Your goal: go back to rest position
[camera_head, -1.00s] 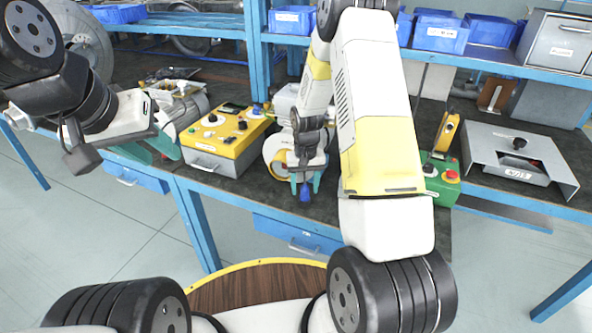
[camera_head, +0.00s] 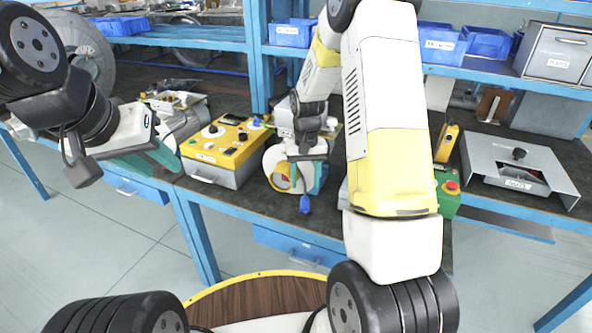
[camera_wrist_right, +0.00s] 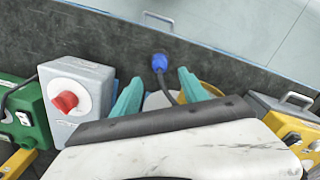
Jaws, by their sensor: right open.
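My left gripper (camera_head: 152,158), with teal fingers, hangs over the front edge of the bench at left, beside the yellow control box; its jaw gap is hidden by its angle. My right gripper (camera_head: 306,178) is low over the bench's middle, by a round white and yellow blower part (camera_head: 284,172). In the right wrist view its two teal fingers (camera_wrist_right: 160,92) stand apart, with no object clamped between them. A blue plug (camera_head: 305,205) shows just beyond the fingertips, also in the right wrist view (camera_wrist_right: 160,63); I cannot tell whether they touch.
A yellow control box (camera_head: 215,155) stands left of the right gripper. A green box with a red button (camera_head: 449,190) and a grey metal fixture (camera_head: 520,165) are at right. A grey box with a red knob (camera_wrist_right: 75,100) is close beside the right fingers. Blue shelving (camera_head: 480,68) stands behind.

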